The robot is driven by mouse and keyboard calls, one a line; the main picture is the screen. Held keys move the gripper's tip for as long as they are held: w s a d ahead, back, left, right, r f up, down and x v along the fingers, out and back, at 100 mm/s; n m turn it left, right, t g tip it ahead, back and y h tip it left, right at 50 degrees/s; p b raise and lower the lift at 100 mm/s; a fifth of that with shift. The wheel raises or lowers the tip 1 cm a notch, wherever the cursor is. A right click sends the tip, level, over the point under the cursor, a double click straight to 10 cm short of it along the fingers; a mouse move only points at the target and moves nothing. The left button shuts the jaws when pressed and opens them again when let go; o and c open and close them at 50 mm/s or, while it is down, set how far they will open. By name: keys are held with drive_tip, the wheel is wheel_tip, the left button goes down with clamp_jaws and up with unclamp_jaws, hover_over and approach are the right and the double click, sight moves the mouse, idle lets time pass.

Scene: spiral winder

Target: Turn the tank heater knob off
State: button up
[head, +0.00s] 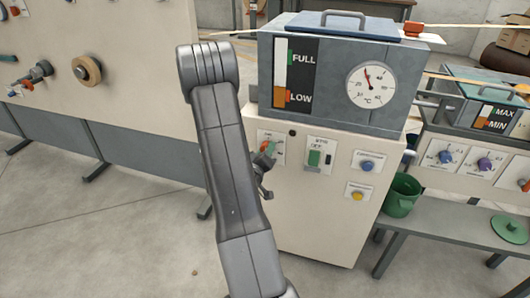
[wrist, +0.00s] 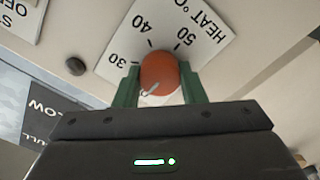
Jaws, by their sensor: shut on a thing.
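The tank heater knob (wrist: 158,70) is orange-red and round, on a white plate (wrist: 203,32) marked HEAT °C with 30, 40 and 50. My gripper (wrist: 160,80) has its two green fingers on either side of the knob and is shut on it. A pale pointer line on the knob points to the lower left in the wrist view, away from 40 and 50. Any mark there is hidden by my gripper. In the head view, the heater plate (head: 264,137) is on the left of the white cabinet front (head: 310,215), with my gripper at it and partly covering the knob.
The grey tank (head: 330,75) with a FULL/LOW gauge and a temperature dial (head: 371,84) stands above the cabinet. A green switch (head: 314,158), a blue knob (head: 367,166) and a yellow button (head: 357,195) are to the right. A green pot (head: 402,196) stands on a grey bench.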

drive_tip(key=shift+n, duration=0.3)
drive_tip(key=o, duration=1)
drive_tip(key=v, duration=1.4)
drive_tip(key=shift+w, duration=0.15)
drive_tip(key=x, duration=1.3)
drive_tip(key=shift+w+d, duration=0.15)
drive_tip(key=shift+w, duration=0.2)
drive_tip(key=shift+s, duration=0.1)
